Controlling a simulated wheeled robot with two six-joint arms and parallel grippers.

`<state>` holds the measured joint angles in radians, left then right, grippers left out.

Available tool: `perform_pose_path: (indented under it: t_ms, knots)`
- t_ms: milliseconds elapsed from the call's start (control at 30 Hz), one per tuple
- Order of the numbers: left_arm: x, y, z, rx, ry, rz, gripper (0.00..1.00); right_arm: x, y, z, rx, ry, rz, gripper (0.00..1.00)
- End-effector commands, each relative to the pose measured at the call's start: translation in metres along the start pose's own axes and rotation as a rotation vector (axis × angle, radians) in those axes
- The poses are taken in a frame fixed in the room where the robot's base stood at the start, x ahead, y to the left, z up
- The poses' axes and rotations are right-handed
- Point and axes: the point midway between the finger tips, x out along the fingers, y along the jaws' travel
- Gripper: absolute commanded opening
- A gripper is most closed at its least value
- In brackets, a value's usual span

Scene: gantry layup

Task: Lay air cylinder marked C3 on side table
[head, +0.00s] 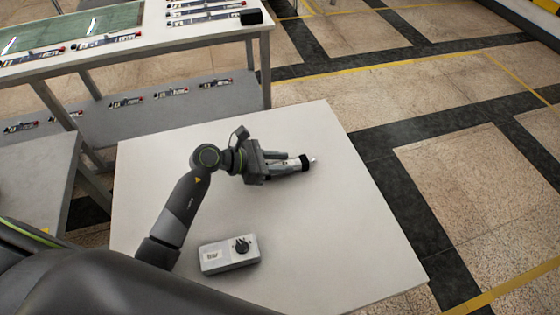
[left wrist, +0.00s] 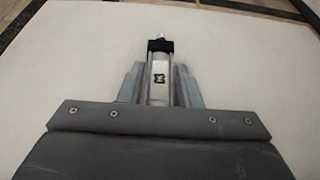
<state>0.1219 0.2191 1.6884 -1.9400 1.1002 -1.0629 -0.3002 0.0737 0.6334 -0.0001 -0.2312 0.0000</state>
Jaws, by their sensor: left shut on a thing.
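My left gripper (head: 288,162) is over the pale side table (head: 335,225) and is shut on an air cylinder (head: 311,161). The cylinder's dark end cap and bright rod tip stick out beyond the fingertips. In the left wrist view the silver cylinder (left wrist: 160,72) lies lengthwise between the two fingers of the left gripper (left wrist: 160,88), with a small dark square mark on its body. I cannot read the mark. I cannot tell whether the cylinder touches the tabletop. My right gripper is not in view.
The side table's right part is clear.

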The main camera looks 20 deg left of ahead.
Motion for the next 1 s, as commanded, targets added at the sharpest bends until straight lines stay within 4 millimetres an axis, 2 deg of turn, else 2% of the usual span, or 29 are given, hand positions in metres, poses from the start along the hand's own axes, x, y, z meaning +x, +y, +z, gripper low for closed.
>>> perform_pose_path:
  t_ms: [167,200,333,700,867,1000]
  knots:
    - [0.002,0.0,-0.003,0.001,-0.002,0.0,0.0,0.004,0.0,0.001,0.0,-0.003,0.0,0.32]
    - [0.001,0.0,-0.002,0.0,0.0,0.0,0.36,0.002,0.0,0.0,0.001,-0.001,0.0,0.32]
    - [0.001,0.0,-0.002,0.0,0.0,0.0,0.53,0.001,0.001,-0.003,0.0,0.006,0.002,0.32]
    - [-0.001,0.0,0.002,0.0,0.0,0.0,0.53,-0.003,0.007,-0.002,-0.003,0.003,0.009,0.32]
    - [-0.026,0.001,0.002,0.001,0.004,0.001,0.53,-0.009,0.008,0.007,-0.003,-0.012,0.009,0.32]
    - [-0.057,0.0,0.001,0.002,0.007,0.001,0.53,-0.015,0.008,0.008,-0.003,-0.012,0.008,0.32]
